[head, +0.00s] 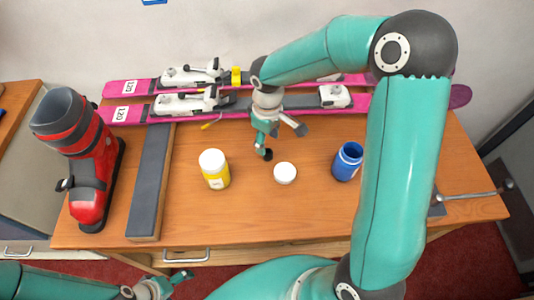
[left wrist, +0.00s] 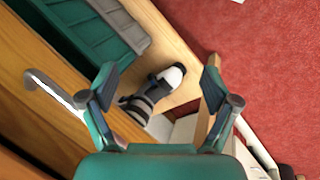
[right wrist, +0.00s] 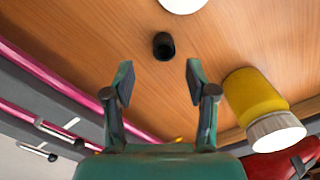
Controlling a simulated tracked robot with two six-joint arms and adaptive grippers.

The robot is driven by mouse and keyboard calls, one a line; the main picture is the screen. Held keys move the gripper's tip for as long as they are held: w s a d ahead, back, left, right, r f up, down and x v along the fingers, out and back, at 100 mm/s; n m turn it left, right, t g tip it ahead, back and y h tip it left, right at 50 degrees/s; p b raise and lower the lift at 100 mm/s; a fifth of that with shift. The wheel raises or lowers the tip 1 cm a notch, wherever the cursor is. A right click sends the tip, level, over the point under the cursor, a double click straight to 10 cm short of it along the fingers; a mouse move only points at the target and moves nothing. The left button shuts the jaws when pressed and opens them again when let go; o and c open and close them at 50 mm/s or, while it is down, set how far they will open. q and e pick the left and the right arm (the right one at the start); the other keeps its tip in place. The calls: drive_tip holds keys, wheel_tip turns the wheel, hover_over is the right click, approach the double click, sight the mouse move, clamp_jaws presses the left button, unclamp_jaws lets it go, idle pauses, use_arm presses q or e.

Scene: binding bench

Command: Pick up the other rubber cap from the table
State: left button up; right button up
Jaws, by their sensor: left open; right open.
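A small black rubber cap (right wrist: 163,46) stands on the wooden table, centred just beyond the fingertips in the right wrist view. In the head view the cap (head: 267,155) shows as a dark spot beside a fingertip. My right gripper (right wrist: 160,82) is open and empty, pointing at the cap with a gap between them. In the head view my right gripper (head: 281,141) hangs over the table's middle, in front of the skis. My left gripper (left wrist: 160,88) is open and empty, low in front of the table; in the head view it is partly cut off. I make out no second cap.
A yellow jar (head: 215,170) stands to the left, a blue jar (head: 347,161) to the right. Pink skis (head: 131,114) with bindings lie behind. A red ski boot (head: 88,175) and a grey strip (head: 151,180) are at left.

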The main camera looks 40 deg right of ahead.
sight(269, 153)
drive_tip(key=shift+s+a+f+p, duration=0.1)
drive_tip(key=shift+s+f+p, duration=0.15)
drive_tip(key=shift+f, duration=1.1)
drive_tip(key=shift+s+f+p, duration=0.1)
drive_tip(key=shift+s+f, duration=0.1)
drive_tip(key=shift+f, duration=1.1)
drive_tip(key=c, duration=0.9)
